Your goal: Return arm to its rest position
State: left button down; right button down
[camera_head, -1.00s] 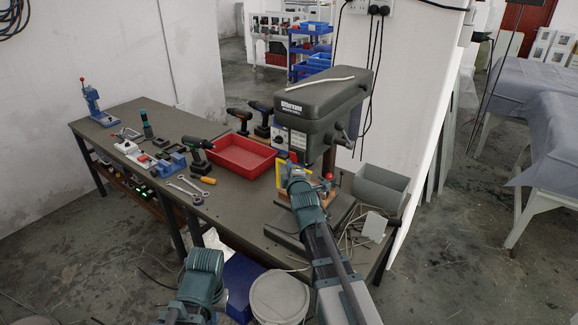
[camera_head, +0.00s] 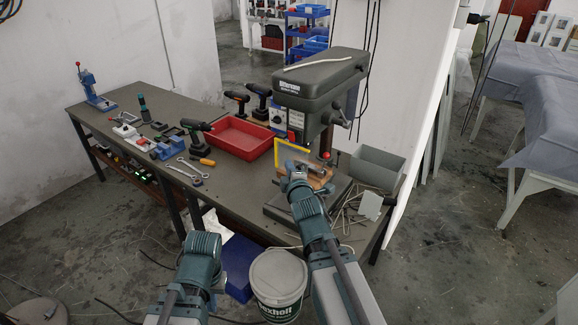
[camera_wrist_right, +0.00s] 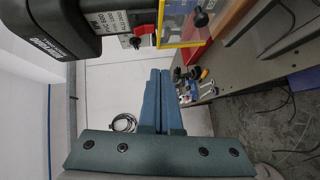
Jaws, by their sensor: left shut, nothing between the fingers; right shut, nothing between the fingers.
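My right arm reaches in from the lower right of the head view. Its gripper (camera_head: 295,168) is in front of the drill press (camera_head: 318,85), near the yellow guard frame (camera_head: 292,143) and an orange-brown block (camera_head: 318,178) on the press table. In the right wrist view its two blue-grey fingers (camera_wrist_right: 160,76) lie together with nothing between them. The yellow guard (camera_wrist_right: 182,44) and the press head (camera_wrist_right: 48,32) are above them in that picture. My left gripper (camera_head: 200,246) is low in the head view, in front of the bench, and holds nothing visible; its fingertips are largely hidden.
The workbench (camera_head: 232,192) carries a red tray (camera_head: 237,138), drills, wrenches and a vise (camera_head: 168,148). A grey bin (camera_head: 376,166) and thin rods lie at its right end. A white bucket (camera_head: 278,275) and a blue bin (camera_head: 238,262) stand between my arms. Open floor lies right.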

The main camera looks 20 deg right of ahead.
jog(key=s+a+f+m+g+y, duration=0.1)
jog(key=s+a+f+m+g, duration=0.55)
jog(key=f, duration=0.65)
jog(key=s+a+f+m+g, duration=0.2)
jog(key=s+a+g, duration=0.3)
jog(key=s, duration=0.4)
jog(key=s+a+f+m+g, duration=0.2)
jog(key=s+a+f+g, duration=0.1)
jog(key=s, duration=0.6)
jog(key=shift+s+a+f+m+g, duration=0.3)
jog(key=shift+s+a+m+g, duration=0.1)
jog(key=shift+a+g, duration=0.6)
jog(key=shift+d, duration=0.1)
